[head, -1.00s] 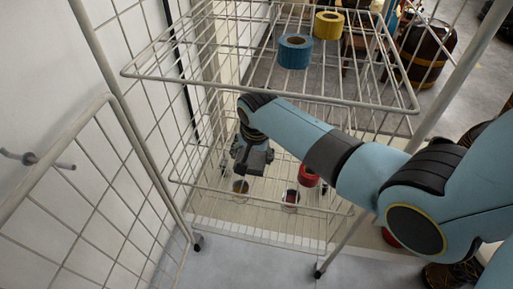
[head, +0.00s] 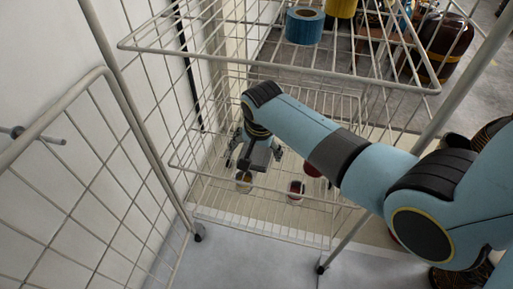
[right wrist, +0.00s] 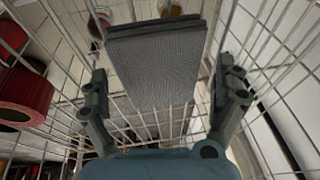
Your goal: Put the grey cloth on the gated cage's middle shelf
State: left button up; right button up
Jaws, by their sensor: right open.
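The grey cloth (right wrist: 155,65) is a folded flat pad, seen in the right wrist view between the spread fingers of my right gripper (right wrist: 163,85). Gaps show between the cloth and both fingers. In the head view my right gripper (head: 255,150) reaches inside the white wire cage (head: 180,170), under its top shelf (head: 270,69). The cloth shows there as a small dark grey patch (head: 261,158). It appears to lie over the middle shelf's wires, but the contact is hard to see. My left gripper is out of view.
The cage's open gate (head: 60,165) stands at the left by the white wall. Blue (head: 304,27) and yellow (head: 341,7) rolls sit on the top shelf. Small cups (head: 295,190) show lower in the cage. A red roll (right wrist: 22,95) is left of my right gripper in the wrist view.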

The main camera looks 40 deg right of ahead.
aim_at(256, 149)
jog(key=shift+r, duration=0.1)
jog(key=shift+r, duration=0.4)
jog(key=p+v, duration=0.1)
jog(key=v, duration=0.2)
jog(key=shift+s+p, duration=0.1)
jog(key=shift+p, duration=0.3)
jog(key=s+a+p, duration=0.1)
jog(key=s+a, duration=0.4)
jog(key=s, duration=0.6)
jog(key=s+d+f+n+g, duration=0.1)
jog(key=s+d+f+n, duration=0.15)
jog(key=s+f, duration=0.6)
jog(key=s+d+f+n, duration=0.1)
jog(key=s+f+n, duration=0.3)
jog(key=s+f, duration=0.5)
jog(key=s+d+f+n, duration=0.2)
jog(key=s+f, duration=0.1)
jog(key=s, duration=0.5)
jog(key=s+d+f+n+g, duration=0.1)
jog(key=s+d+f+n, duration=0.1)
jog(key=s, duration=0.6)
jog(key=shift+d+f, duration=0.25)
jog(key=shift+f, duration=0.6)
jog(key=shift+n, duration=0.25)
jog(key=shift+w, duration=0.1)
